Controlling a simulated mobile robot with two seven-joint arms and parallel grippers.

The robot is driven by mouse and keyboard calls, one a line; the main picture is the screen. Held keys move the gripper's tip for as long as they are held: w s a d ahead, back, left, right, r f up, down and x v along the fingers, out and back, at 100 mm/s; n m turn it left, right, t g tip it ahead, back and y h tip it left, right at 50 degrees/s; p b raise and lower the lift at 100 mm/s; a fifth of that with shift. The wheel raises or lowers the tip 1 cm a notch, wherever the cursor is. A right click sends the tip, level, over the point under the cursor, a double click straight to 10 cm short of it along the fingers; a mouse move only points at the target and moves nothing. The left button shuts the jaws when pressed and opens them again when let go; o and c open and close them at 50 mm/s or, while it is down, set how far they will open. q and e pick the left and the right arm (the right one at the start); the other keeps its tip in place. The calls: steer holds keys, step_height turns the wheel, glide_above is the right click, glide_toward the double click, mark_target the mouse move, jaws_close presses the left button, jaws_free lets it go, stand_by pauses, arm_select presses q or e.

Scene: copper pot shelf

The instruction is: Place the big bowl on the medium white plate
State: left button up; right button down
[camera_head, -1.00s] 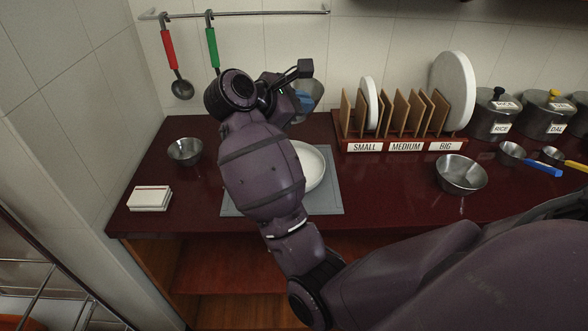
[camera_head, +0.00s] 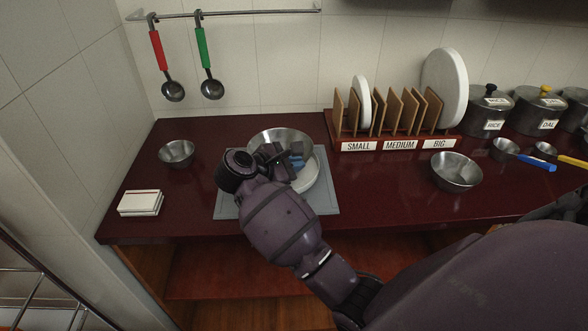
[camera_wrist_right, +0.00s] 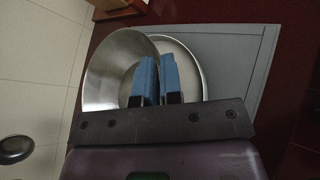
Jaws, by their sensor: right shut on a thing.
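The big bowl (camera_head: 272,138) is metal and is held at its rim by my right gripper (camera_head: 296,161), whose blue fingers are shut on it. It also shows in the right wrist view (camera_wrist_right: 108,72), with the fingers (camera_wrist_right: 157,80) at its rim. The medium white plate (camera_head: 312,176) lies under and beside the bowl on a grey mat (camera_head: 322,200); its rim shows in the right wrist view (camera_wrist_right: 196,62). The bowl overlaps the plate's far left part in the head view. I cannot tell whether they touch. My left gripper is not in view.
A small metal bowl (camera_head: 177,153) and a white box (camera_head: 140,202) stand at the left. A labelled plate rack (camera_head: 400,146) stands behind, with another metal bowl (camera_head: 456,171) in front of it. Ladles (camera_head: 212,88) hang on the wall. Lidded pots (camera_head: 488,112) stand at the right.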

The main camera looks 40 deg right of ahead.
steer(key=shift+f, duration=0.85)
steer(key=c, duration=1.3)
jaws_free()
